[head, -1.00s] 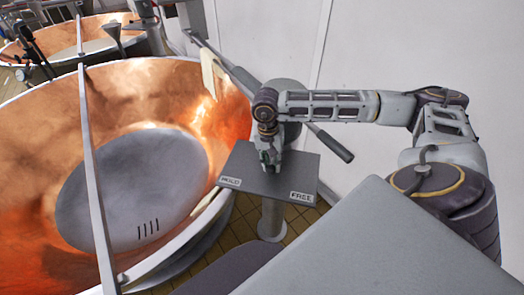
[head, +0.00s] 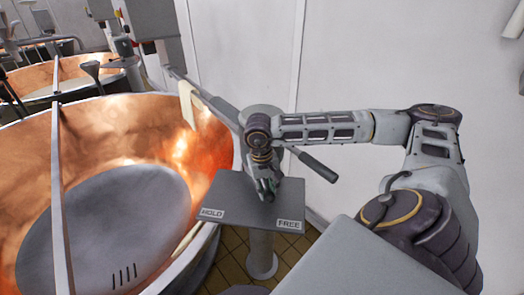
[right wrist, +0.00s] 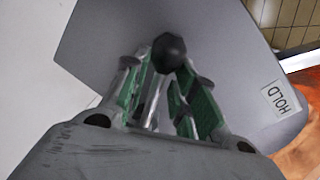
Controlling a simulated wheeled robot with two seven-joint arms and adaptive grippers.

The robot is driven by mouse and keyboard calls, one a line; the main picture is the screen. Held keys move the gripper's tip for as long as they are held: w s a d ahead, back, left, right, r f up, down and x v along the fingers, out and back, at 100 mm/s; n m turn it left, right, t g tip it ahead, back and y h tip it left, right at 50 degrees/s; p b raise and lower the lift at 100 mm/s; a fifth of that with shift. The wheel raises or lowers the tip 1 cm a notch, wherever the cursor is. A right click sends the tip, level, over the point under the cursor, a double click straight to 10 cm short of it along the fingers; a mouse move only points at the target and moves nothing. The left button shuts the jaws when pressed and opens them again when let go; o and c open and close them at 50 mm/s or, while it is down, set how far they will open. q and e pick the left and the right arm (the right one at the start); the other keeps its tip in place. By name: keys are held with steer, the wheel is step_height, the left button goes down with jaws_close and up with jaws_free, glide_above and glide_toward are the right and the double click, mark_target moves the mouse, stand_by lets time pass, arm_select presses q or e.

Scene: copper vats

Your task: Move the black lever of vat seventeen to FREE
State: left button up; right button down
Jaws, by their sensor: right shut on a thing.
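The black lever shows in the right wrist view as a black ball knob (right wrist: 169,52) on a pale metal rod, above a grey plate. The plate (head: 240,190) stands on a post beside the copper vat. It has a HOLD label (head: 212,213) at the left and a FREE label (head: 290,225) at the right. My right gripper (head: 266,192) is over the plate, nearer FREE than HOLD, and is shut on the lever just under the knob. In the head view it hides most of the lever. My left gripper is not in view.
The copper vat (head: 200,135) fills the left, with a bar across it. A grey rod with a dark grip (head: 318,166) sticks out behind my right arm. A white wall (head: 385,60) is behind. A grey flat surface (head: 375,265) lies at the bottom right.

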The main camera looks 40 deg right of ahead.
mark_target(267, 189)
steer(key=shift+s+d+n+b, duration=0.15)
steer(key=shift+d+n+b, duration=0.15)
steer(key=shift+d+n, duration=0.15)
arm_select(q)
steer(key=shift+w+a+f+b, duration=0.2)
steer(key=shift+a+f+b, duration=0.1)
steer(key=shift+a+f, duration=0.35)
arm_select(e)
steer(key=shift+s+d+n, duration=0.1)
steer(key=shift+d+n, duration=0.15)
steer(key=shift+n, duration=0.2)
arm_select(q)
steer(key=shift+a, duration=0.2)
arm_select(e)
steer(key=c, duration=1.1)
jaws_free()
steer(key=shift+c, duration=0.2)
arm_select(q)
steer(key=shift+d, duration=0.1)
arm_select(e)
steer(key=shift+r, duration=0.55)
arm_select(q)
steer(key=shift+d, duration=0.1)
arm_select(e)
step_height(267, 189, up, 11)
steer(key=a, duration=0.1)
